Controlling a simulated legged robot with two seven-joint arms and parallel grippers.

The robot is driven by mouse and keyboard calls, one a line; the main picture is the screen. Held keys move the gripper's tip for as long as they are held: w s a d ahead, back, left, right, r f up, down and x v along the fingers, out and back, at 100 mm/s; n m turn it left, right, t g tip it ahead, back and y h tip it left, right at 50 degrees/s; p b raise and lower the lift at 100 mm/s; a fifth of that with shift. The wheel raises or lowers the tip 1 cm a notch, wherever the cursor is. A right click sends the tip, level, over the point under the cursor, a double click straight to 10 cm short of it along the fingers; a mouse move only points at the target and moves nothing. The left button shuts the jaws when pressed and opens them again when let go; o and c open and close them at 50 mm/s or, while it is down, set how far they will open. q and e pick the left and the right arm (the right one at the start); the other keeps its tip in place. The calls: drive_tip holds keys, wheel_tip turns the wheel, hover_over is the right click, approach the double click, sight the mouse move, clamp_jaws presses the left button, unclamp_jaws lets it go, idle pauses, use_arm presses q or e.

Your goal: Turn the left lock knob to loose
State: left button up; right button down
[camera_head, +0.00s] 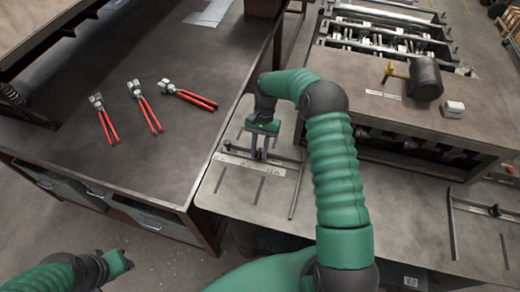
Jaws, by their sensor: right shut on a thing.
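The left lock knob (259,156) is a small dark knob on the crossbar of a guide on the grey bench, left of centre. My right gripper (261,147) points down over it, with its fingers closed around it. The fingers hide most of the knob, so its turn angle cannot be read. My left gripper (124,262) is low at the left, away from the bench. Its fingers are too small and foreshortened to tell open from shut.
A dark table (110,60) at the left holds several red-handled pliers (146,108). A second guide with a dark knob (495,211) is at the right.

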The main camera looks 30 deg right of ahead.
drive_tip(key=shift+w+r+n+h, duration=0.25)
drive_tip(key=shift+n+h, duration=0.15)
drive_tip(key=shift+n, duration=0.6)
drive_tip(key=shift+d+n+g+h, duration=0.1)
drive_tip(key=shift+n+g+h, duration=0.35)
drive_tip(key=shift+n, duration=0.75)
drive_tip(key=c, duration=1.5)
unclamp_jaws()
